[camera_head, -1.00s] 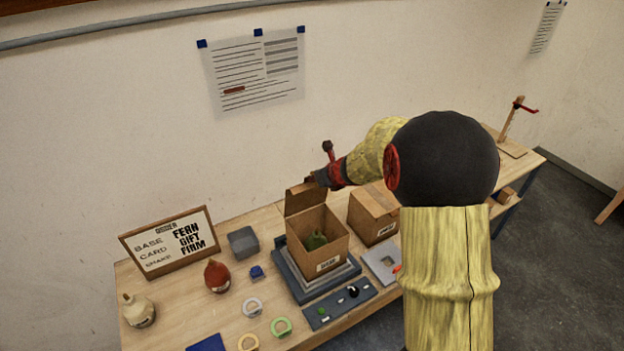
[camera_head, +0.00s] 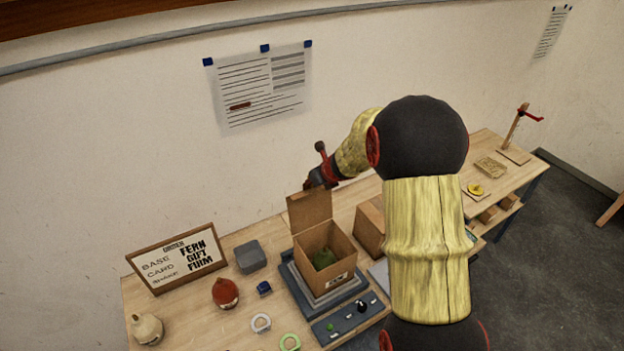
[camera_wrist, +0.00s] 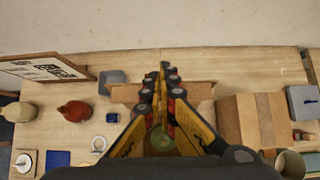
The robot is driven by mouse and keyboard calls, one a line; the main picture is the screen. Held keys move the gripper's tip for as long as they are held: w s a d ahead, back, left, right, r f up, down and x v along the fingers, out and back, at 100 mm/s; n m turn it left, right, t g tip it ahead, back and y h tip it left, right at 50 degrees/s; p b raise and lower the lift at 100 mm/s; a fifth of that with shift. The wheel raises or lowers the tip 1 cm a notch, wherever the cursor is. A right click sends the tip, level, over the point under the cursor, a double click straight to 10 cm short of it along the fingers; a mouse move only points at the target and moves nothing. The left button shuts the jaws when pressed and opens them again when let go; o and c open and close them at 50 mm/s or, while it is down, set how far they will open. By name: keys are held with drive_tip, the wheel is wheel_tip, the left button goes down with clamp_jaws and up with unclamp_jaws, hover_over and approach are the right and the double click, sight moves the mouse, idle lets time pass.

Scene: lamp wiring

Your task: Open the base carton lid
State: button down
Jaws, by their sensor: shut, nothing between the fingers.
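The base carton (camera_head: 326,258) is a brown box on a grey stepped stand, with a green rounded object (camera_head: 323,258) inside. Its lid (camera_head: 311,211) stands up along the back edge, so the carton's top is open. My gripper (camera_head: 318,182) is just above and behind the lid's top edge in the head view, partly hidden by my wrist. In the wrist view my gripper (camera_wrist: 164,72) is shut and empty, and it covers the middle of the lid (camera_wrist: 199,91). Whether the fingers touch the lid I cannot tell.
A second, closed carton (camera_head: 370,225) stands right of the stand (camera_head: 345,294). A framed sign (camera_head: 178,258), a grey block (camera_head: 250,256), a red bulbous object (camera_head: 225,293) and a cream one (camera_head: 147,329) are at left. A dark panel (camera_head: 350,319) lies in front.

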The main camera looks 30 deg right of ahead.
drive_tip(key=shift+w, duration=0.2)
drive_tip(key=shift+r, duration=0.15)
idle(0.5)
